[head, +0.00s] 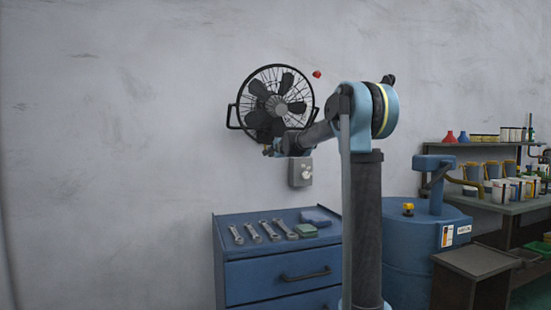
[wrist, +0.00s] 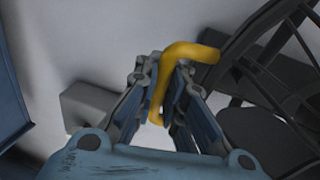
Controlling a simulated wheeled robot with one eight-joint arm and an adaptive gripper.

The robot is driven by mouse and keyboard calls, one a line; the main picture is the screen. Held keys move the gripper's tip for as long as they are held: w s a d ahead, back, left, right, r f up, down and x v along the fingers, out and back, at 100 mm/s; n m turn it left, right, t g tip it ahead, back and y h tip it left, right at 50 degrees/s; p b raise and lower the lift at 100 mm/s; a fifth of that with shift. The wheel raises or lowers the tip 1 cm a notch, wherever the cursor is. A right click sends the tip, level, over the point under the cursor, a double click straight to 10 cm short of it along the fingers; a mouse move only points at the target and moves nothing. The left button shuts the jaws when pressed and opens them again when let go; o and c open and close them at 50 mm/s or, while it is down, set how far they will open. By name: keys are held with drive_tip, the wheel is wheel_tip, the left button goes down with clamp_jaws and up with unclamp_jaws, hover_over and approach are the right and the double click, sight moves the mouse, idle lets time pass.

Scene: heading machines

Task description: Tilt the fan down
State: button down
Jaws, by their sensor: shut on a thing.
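The black wall fan (head: 272,104) hangs on the grey wall in its bracket, its round cage facing the room. In the wrist view, part of the fan (wrist: 262,135) fills the right side, with its cage ribs at the top right. A bent yellow handle (wrist: 192,51) stands beside the fan cage. My gripper (wrist: 164,72) is shut on this yellow handle, whose lower part shows between the fingers. In the head view, my gripper (head: 268,150) is at the fan's lower edge, small and partly lost against the fan.
A grey wall box (head: 301,171) is just below my forearm. A blue tool cabinet (head: 282,268) with several wrenches stands underneath. A blue drum (head: 412,265) and loaded shelves (head: 500,205) stand to the right. A small red knob (head: 317,74) is on the wall. The left wall is clear.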

drive_tip(key=shift+w+a+r, duration=0.15)
drive_tip(key=shift+w+r, duration=0.05)
drive_tip(key=shift+w, duration=0.3)
drive_tip(key=shift+w+a+r, duration=0.15)
drive_tip(key=shift+w, duration=0.35)
drive_tip(key=c, duration=1.9)
unclamp_jaws()
drive_tip(key=shift+s, duration=0.15)
drive_tip(key=v, duration=1.1)
drive_tip(key=shift+s+d, duration=0.2)
drive_tip(key=shift+s, duration=0.15)
